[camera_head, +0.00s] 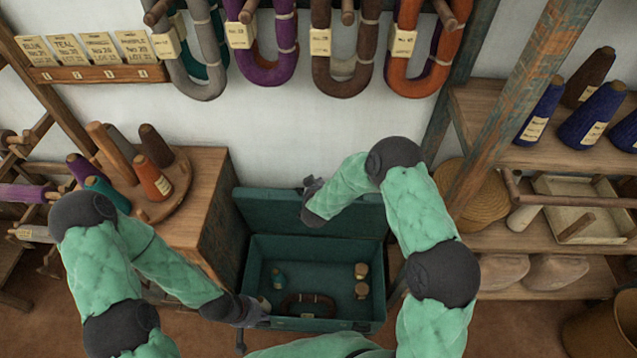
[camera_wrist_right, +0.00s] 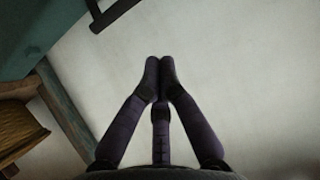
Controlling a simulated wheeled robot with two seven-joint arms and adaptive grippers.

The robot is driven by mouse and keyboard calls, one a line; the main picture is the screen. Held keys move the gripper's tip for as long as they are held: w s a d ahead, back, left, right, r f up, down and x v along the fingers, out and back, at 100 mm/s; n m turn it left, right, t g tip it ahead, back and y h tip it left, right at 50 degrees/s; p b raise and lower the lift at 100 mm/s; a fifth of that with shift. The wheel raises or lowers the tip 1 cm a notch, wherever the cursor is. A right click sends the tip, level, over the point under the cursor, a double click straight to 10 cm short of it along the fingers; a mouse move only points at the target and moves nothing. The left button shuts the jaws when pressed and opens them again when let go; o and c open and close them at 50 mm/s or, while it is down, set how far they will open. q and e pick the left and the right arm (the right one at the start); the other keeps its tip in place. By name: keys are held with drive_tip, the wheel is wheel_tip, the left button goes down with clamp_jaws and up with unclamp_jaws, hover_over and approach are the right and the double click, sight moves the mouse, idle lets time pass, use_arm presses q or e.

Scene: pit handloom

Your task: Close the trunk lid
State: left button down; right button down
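The dark green trunk (camera_head: 342,325) stands open on the floor below the middle of the head view. Its lid (camera_head: 262,210) is raised at the back, against the wall side. My right gripper (camera_head: 310,183) is by the lid's upper edge; I cannot tell whether it touches. In the right wrist view its fingertips (camera_wrist_right: 159,66) are together with nothing between them, facing pale wall. My left gripper (camera_head: 256,311) is at the trunk's front left corner; its fingers are too small and dark to read. My right forearm hides part of the lid.
A wooden cabinet (camera_head: 213,215) stands close on the left, shelves (camera_head: 540,265) on the right. Yarn hanks (camera_head: 265,70) hang above.

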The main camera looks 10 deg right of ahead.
drive_tip(key=w+f, duration=0.1)
drive_tip(key=f, duration=0.1)
drive_tip(key=w+d+f, duration=0.1)
drive_tip(key=w, duration=0.1)
drive_tip(key=w+f, duration=0.1)
drive_tip(key=f, duration=0.1)
drive_tip(key=shift+w+d+f+b, duration=0.15)
drive_tip(key=shift+w+f+b, duration=0.15)
drive_tip(key=shift+b, duration=0.1)
drive_tip(key=shift+s+f, duration=0.2)
drive_tip(key=shift+s, duration=0.35)
